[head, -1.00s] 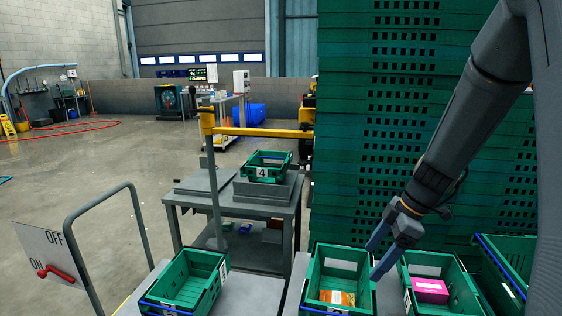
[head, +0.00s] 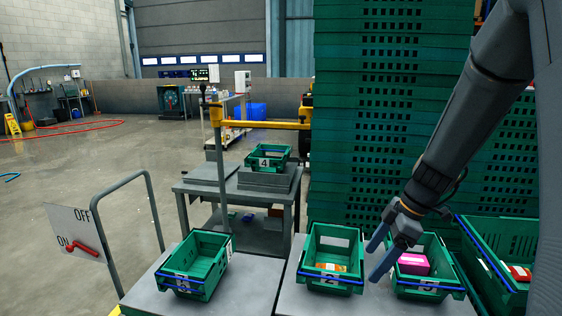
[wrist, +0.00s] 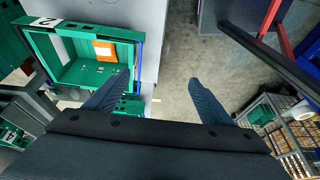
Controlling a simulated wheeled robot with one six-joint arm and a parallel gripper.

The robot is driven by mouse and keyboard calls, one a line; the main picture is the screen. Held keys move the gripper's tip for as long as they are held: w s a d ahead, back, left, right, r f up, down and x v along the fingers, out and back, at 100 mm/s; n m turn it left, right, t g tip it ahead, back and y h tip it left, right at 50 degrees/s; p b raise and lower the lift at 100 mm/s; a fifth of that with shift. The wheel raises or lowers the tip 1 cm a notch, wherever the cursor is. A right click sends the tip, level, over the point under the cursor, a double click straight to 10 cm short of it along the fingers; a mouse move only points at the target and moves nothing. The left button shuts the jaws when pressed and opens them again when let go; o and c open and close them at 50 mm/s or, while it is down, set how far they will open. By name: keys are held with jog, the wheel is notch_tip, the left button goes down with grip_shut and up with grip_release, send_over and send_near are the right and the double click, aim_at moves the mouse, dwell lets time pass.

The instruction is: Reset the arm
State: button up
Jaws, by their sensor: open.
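My gripper (head: 378,256) is open and empty in the head view, with its two blue-grey fingers pointing down between two green crates. In the wrist view my gripper (wrist: 156,98) shows its fingers spread wide over the floor, with nothing between them. The green crate labelled 2 (head: 336,229) is just left of the fingers and holds an orange pack (head: 331,267). The crate on the right (head: 444,272) holds a pink box (head: 413,263) and lies partly behind my gripper.
An empty green crate (head: 210,237) stands on the left table. Crate 4 (head: 264,151) sits on a grey table behind. A tall green crate stack (head: 395,190) rises close behind my arm. Another green crate (head: 500,225) with a red item is at right. An ON/OFF lever panel (head: 75,232) stands at left.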

jog(key=s+a+f+m+h+b, duration=0.2)
jog(key=s+f+m+b, duration=0.2)
jog(key=s+m, duration=0.3)
jog(key=s+a+f+m+h+b, duration=0.2)
jog(key=s+f+m+b, duration=0.2)
jog(key=s+m, duration=0.3)
jog(key=shift+s+a+f+m+g+b, duration=0.25)
jog(key=shift+s+m+g+b, duration=0.15)
jog(key=shift+m+b, duration=0.35)
